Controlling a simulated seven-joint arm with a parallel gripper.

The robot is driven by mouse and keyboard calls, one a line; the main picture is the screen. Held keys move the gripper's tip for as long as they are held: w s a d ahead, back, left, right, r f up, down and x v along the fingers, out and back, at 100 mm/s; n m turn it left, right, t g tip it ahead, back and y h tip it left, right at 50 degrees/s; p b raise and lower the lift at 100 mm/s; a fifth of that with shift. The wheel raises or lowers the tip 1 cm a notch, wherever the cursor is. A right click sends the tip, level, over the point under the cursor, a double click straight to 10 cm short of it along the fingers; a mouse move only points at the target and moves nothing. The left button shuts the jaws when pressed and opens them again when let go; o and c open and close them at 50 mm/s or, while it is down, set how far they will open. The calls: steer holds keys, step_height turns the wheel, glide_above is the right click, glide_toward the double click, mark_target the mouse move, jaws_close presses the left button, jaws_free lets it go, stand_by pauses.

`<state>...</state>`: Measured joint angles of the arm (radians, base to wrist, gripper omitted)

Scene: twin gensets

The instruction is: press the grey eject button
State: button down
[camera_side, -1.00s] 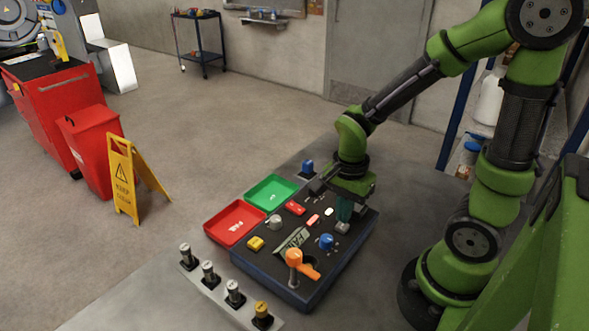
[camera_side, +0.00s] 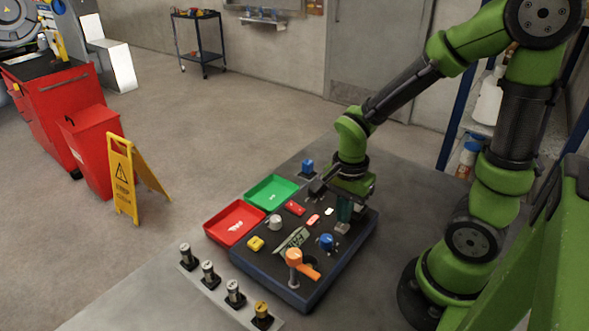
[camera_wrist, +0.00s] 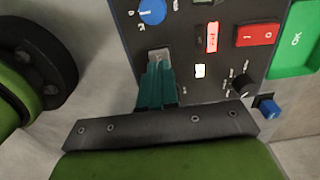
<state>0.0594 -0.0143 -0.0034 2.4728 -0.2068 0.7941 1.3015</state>
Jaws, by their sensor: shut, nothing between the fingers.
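The grey eject button (camera_wrist: 159,54) is a small square block on the dark panel (camera_wrist: 195,60). In the wrist view it shows just beyond my fingertips. In the side view the grey button (camera_side: 342,228) sits near the panel's right edge, directly under my gripper. My gripper (camera_side: 344,217) points down with its teal fingers shut and empty. In the wrist view the fingertips of my gripper (camera_wrist: 158,68) overlap the near side of the button. I cannot tell whether they touch it or whether it is pressed in.
A blue knob (camera_side: 326,241), an orange lever (camera_side: 294,258), a red rocker switch (camera_side: 294,207) and a yellow button (camera_side: 255,243) share the panel. A green tray (camera_side: 262,190) and a red tray (camera_side: 222,229) stand left of it. The table right of the panel is clear.

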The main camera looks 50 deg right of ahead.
steer(key=shift+f, duration=0.85)
stand_by(0.3)
step_height(320, 180, up, 12)
stand_by(1.2)
steer(key=a+r+n+t+y, duration=0.2)
steer(key=a+r+n+t, duration=0.2)
steer(key=n, duration=1)
step_height(320, 180, up, 3)
steer(key=t, duration=0.3)
steer(key=shift+s+a, duration=0.2)
steer(key=shift+a, duration=0.2)
